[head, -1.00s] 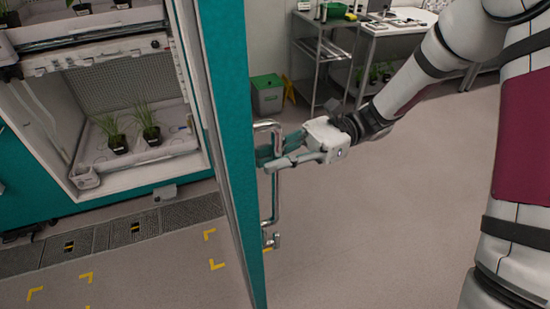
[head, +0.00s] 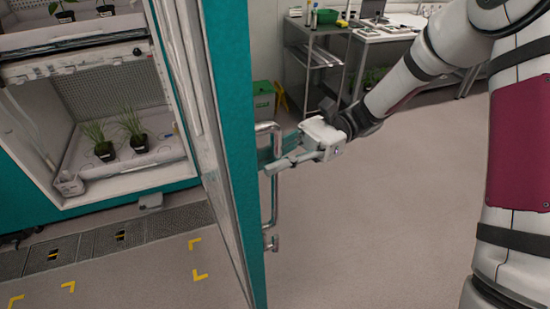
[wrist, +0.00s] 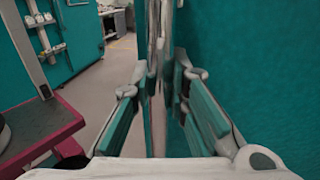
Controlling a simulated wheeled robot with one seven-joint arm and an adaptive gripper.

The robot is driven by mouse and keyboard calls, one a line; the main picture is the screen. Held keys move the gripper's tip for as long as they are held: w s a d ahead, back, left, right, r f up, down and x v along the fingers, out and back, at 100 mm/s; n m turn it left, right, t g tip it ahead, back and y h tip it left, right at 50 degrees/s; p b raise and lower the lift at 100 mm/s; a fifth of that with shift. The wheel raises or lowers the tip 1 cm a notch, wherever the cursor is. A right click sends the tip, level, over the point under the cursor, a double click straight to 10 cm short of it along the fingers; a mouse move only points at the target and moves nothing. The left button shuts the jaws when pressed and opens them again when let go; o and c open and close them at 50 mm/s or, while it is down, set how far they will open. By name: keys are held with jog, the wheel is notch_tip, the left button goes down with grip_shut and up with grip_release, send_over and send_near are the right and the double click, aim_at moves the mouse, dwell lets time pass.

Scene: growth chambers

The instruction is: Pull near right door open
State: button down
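The near right door (head: 226,150) stands swung out, seen nearly edge-on in the head view, with a teal face and a pale inner edge. Its long silver handle (head: 275,215) is a vertical bar on the teal side. My gripper (head: 272,156) has its fingers on either side of the upper part of this bar and is closed about it. In the wrist view my gripper (wrist: 160,95) has one finger on each side of the handle (wrist: 156,120), with the teal door face (wrist: 260,70) at right. The exact finger contact is partly hidden.
The open chamber (head: 100,110) at left holds potted plants. Yellow corner marks (head: 197,258) and a floor grate (head: 110,240) lie before it. A metal cart (head: 315,60), a green bin (head: 263,98) and a bench (head: 385,32) stand behind. The floor at right is clear.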

jog(key=c, duration=1.5)
grip_release()
jog(key=shift+c, duration=0.2)
jog(key=v, duration=1.2)
jog(key=s+d+r+n+t+h, duration=0.4)
jog(key=s+d+n+t+h, duration=0.1)
jog(key=s+d+t+h, duration=0.1)
jog(key=s+d+r+n+t+h, duration=0.5)
jog(key=s+t+h, duration=0.3)
jog(key=s+t, duration=0.2)
jog(key=s+d, duration=0.1)
jog(key=s, duration=0.1)
jog(key=shift+s+n, duration=0.3)
